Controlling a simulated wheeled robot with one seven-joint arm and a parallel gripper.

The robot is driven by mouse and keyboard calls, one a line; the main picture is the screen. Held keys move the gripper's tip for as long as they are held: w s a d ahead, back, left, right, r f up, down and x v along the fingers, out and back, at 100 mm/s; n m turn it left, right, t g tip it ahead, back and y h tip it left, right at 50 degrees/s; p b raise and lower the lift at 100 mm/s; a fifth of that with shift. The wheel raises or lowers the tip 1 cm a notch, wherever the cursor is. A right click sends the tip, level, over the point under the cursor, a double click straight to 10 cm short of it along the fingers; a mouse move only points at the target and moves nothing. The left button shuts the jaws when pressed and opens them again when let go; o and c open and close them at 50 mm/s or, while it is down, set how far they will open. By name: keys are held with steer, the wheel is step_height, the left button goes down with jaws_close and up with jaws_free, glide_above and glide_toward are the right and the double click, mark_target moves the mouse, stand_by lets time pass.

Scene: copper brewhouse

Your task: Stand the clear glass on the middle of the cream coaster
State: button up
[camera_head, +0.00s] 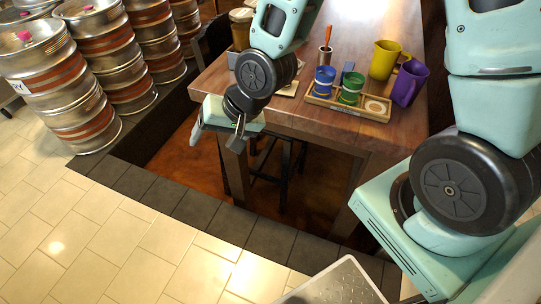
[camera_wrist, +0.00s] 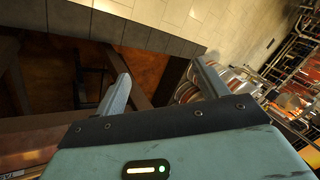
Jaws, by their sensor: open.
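My gripper (camera_head: 217,138) hangs in front of the table's left corner, below the tabletop level in the picture. Its two fingers are apart with nothing between them, as the wrist view (camera_wrist: 161,76) also shows. A cream round disc (camera_head: 375,107) lies in the right end of a wooden tray on the table; I cannot tell whether it is the coaster. I cannot make out the clear glass in either view. My arm hides part of the table's left side.
The wooden tray (camera_head: 344,111) also holds a blue cup (camera_head: 324,80) and a green cup (camera_head: 351,88). A yellow jug (camera_head: 384,60) and a purple jug (camera_head: 408,84) stand beside it. Steel kegs (camera_head: 55,85) stand at left. Tiled floor (camera_head: 130,240) lies open in front.

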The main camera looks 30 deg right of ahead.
steer(key=s+d+r+n+g+h, duration=0.1)
steer(key=s+r+n+g+h, duration=0.1)
steer(key=s+r+n, duration=0.3)
steer(key=s+d+r+n+g+h, duration=0.1)
steer(key=s+r+n, duration=0.4)
steer(key=s, duration=0.7)
steer(key=shift+s+d+r+n+g+h, duration=0.3)
steer(key=shift+d+n+g+h, duration=0.1)
steer(key=shift+g+h, duration=0.15)
steer(key=shift+a, duration=0.1)
step_height(320, 180, up, 8)
steer(key=p, duration=0.7)
steer(key=shift+f, duration=0.25)
